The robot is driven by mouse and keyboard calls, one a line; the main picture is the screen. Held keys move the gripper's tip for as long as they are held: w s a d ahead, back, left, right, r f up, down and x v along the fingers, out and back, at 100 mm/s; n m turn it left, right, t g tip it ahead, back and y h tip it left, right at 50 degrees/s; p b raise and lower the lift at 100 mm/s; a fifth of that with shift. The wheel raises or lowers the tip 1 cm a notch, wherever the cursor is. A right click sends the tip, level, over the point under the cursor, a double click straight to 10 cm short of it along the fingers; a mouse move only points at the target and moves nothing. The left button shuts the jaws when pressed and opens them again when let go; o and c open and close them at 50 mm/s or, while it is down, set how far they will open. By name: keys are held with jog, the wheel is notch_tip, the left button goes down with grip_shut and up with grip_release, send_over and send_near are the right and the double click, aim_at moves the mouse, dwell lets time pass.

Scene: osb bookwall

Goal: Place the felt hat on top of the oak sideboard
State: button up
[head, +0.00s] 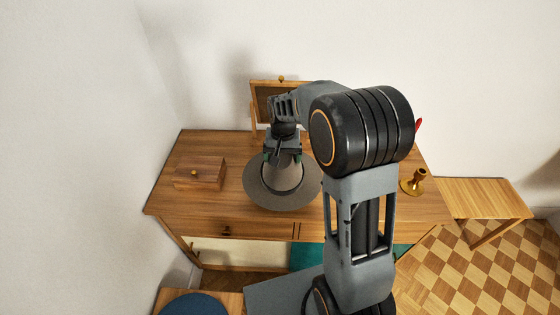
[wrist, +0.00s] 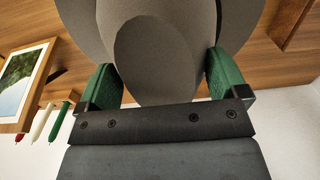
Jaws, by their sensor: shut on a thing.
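The grey felt hat (head: 262,195) is at the middle of the wooden sideboard top (head: 345,215), brim spread wide and crown up. My gripper (head: 283,157) is above it, shut on the crown. In the wrist view the green fingers grip both sides of the hat's crown (wrist: 160,50). I cannot tell whether the brim touches the sideboard or hangs just above it. My arm hides part of the sideboard's right side.
A wooden box (head: 200,173) stands left of the hat. A framed picture (head: 262,100) stands behind it. A brass candlestick (head: 413,182) is at the right end. A slatted bench (head: 485,198) stands farther right, and a blue round seat (head: 194,305) is at the front left.

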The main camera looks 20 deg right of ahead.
jog(key=w+f, duration=0.4)
jog(key=f, duration=0.1)
jog(key=shift+p, duration=0.4)
jog(key=shift+f, duration=1.55)
jog(key=shift+f, duration=0.1)
jog(key=o, duration=0.9)
